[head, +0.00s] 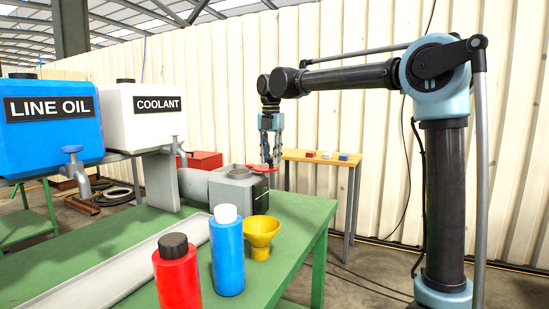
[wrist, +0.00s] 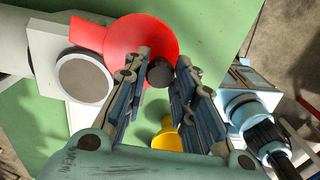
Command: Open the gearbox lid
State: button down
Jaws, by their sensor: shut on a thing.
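The grey gearbox (head: 238,190) stands at the far end of the green table. Its round top opening (head: 238,173) is uncovered, and the opening also shows in the wrist view (wrist: 83,82). The red lid (head: 260,168) lies swung out to the right of the opening, partly past the gearbox's edge. In the wrist view the lid (wrist: 142,38) is a red disc with a tab reaching left over the gearbox. My gripper (head: 267,160) is above the lid, its fingers shut on the lid's dark knob (wrist: 160,74). I cannot see inside the opening clearly.
A yellow funnel (head: 261,236), a blue bottle (head: 227,255) and a red bottle (head: 177,275) stand on the green table (head: 293,213) near the gearbox. A grey tray (head: 125,265) lies left. Line oil (head: 50,135) and coolant (head: 145,128) tanks stand behind.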

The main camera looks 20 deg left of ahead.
jog(key=shift+a, duration=0.15)
jog(key=c, duration=1.3)
grip_release()
jog(key=shift+r, duration=0.1)
notch_tip(320, 180, up, 12)
jog(key=shift+w, duration=0.1)
